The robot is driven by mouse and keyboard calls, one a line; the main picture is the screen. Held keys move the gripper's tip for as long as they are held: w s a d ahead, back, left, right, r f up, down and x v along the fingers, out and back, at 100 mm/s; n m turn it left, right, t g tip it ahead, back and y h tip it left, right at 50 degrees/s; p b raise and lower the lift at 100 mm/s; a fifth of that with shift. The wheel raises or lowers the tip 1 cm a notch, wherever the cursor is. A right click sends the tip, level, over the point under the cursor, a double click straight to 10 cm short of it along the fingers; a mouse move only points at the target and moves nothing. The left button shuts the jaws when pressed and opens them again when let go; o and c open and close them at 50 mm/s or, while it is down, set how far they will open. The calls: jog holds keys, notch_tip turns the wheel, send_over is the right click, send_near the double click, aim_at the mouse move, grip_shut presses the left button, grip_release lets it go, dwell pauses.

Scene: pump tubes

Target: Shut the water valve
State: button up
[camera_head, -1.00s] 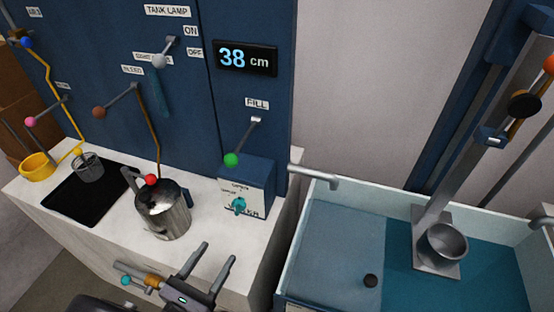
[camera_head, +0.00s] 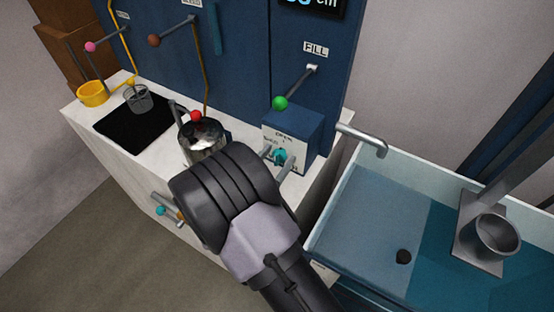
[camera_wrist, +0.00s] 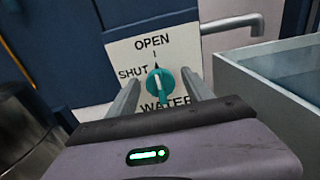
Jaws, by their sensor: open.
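The water valve is a teal knob (camera_wrist: 161,87) on a white plate (camera_wrist: 125,50) marked OPEN at the top, SHUT at the left and WATER below. The knob also shows in the head view (camera_head: 280,156), on the front of a blue box (camera_head: 293,125). My gripper (camera_wrist: 160,78) is open, with one finger on each side of the knob. Whether the fingers touch it, I cannot tell. My wrist hides part of the counter in the head view.
A green-tipped FILL lever (camera_head: 280,103) rises above the box. A metal jug (camera_head: 203,138) stands left of my gripper. A metal spout (camera_head: 363,137) reaches over the water tank (camera_head: 365,215) at the right. A teal-tipped handle (camera_head: 161,211) sticks out at the counter's front.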

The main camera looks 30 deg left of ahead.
jog(key=shift+w, duration=0.15)
grip_shut()
jog(key=shift+n, duration=0.4)
jog(key=n+p, duration=0.2)
jog(key=n, duration=0.1)
jog(key=shift+n, duration=0.4)
jog(key=n+p, duration=0.2)
jog(key=n, duration=0.2)
jog(key=shift+n, duration=0.3)
jog(key=n+p, duration=0.1)
jog(key=n, duration=0.3)
jog(key=n+p, duration=0.1)
jog(key=n, duration=0.3)
jog(key=shift+f+n, duration=0.15)
jog(key=shift+n, duration=0.15)
